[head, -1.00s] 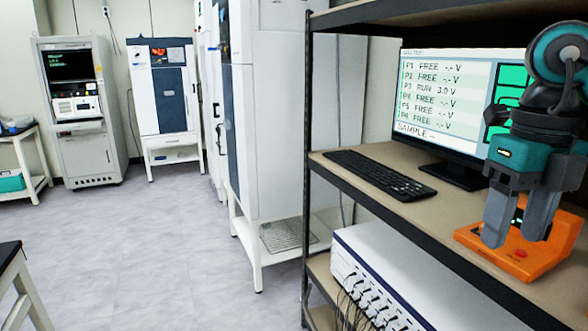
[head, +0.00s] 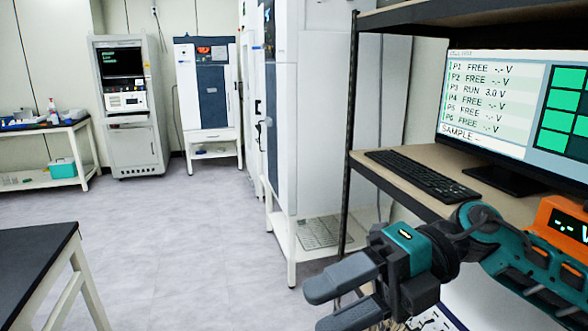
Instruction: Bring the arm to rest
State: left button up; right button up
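My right gripper (head: 318,304) is in the lower right of the head view, its arm coming in from the right edge. It points left, with its two grey fingers apart and nothing seen between them. It is in front of the shelf rack, clear of the orange device (head: 560,222), which is cut off by the right edge and partly hidden by my arm. My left gripper is not in view.
A monitor (head: 500,95) and a keyboard (head: 422,176) stand on the rack's shelf (head: 405,152). A dark-topped table (head: 35,262) is at the lower left. Cabinets (head: 205,95) and a white bench (head: 50,132) line the back. The floor (head: 190,230) between is clear.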

jog(key=w+a+m+t+y, duration=0.2)
jog(key=w+m+t+y, duration=0.3)
jog(key=m+t+y, duration=0.4)
jog(key=w+d+f+m+t+h, duration=0.25)
jog(key=f+m+t+h, duration=0.4)
jog(key=m, duration=0.35)
jog(key=w+d+f+m+t+h, duration=0.2)
jog(key=d+f+m+t+h, duration=0.25)
jog(key=f+m+t, duration=0.35)
jog(key=s+d+f+m+g+h, duration=0.2)
jog(key=s+f+m+h, duration=0.1)
jog(key=f, duration=0.4)
jog(key=s+d+f+m+g+h, duration=0.3)
jog(key=s+f, duration=0.3)
jog(key=f, duration=0.2)
jog(key=s+d+f+m+g+h, duration=0.2)
jog(key=s+d+f+m+h, duration=0.1)
jog(key=f, duration=0.4)
jog(key=shift+s+f+m+h, duration=0.4)
jog(key=shift+s+m+h, duration=0.25)
jog(key=shift+s, duration=0.3)
jog(key=shift+d+g, duration=0.1)
jog(key=shift+g, duration=0.15)
